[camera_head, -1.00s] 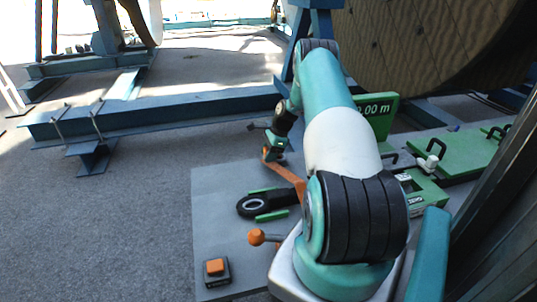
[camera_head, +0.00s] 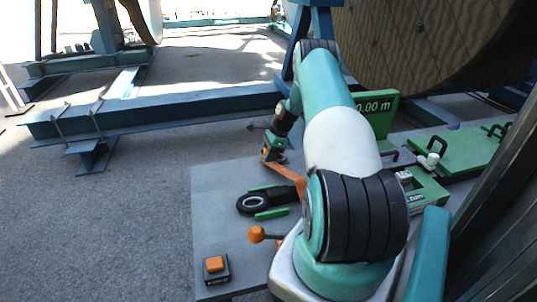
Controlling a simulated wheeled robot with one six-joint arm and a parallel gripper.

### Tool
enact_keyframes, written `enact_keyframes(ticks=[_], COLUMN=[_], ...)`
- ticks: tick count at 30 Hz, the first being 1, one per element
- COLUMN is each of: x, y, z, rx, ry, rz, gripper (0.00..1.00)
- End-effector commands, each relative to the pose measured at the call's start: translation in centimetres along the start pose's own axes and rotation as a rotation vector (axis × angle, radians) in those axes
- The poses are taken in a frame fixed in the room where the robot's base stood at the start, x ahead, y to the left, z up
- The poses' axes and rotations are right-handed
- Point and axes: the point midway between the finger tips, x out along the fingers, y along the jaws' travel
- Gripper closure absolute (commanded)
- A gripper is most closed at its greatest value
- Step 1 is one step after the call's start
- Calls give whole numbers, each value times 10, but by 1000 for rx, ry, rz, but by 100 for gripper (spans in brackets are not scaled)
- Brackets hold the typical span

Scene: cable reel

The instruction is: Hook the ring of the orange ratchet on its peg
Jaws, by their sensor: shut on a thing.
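My gripper (camera_head: 272,150) is shut on the orange ratchet (camera_head: 288,173), low over the far part of the grey work plate (camera_head: 215,225). The ratchet's orange bar slants from the jaws down to the right, and its far end passes behind my arm. Its ring cannot be made out. No peg for it can be told for sure; my arm covers part of the plate.
A black ring-ended tool (camera_head: 252,203) lies between green strips. An orange-knobbed lever (camera_head: 257,234) and an orange button box (camera_head: 215,267) are nearer. A blue steel beam (camera_head: 165,117) runs behind. A green panel (camera_head: 455,148) and large reel (camera_head: 420,45) stand right.

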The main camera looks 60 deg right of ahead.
Motion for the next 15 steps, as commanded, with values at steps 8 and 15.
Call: enact_keyframes(ticks=[8,15], x=[0,0], y=[0,0], z=[0,0], rx=[-1,0], ry=[0,0], rz=[-1,0], gripper=[24,24])
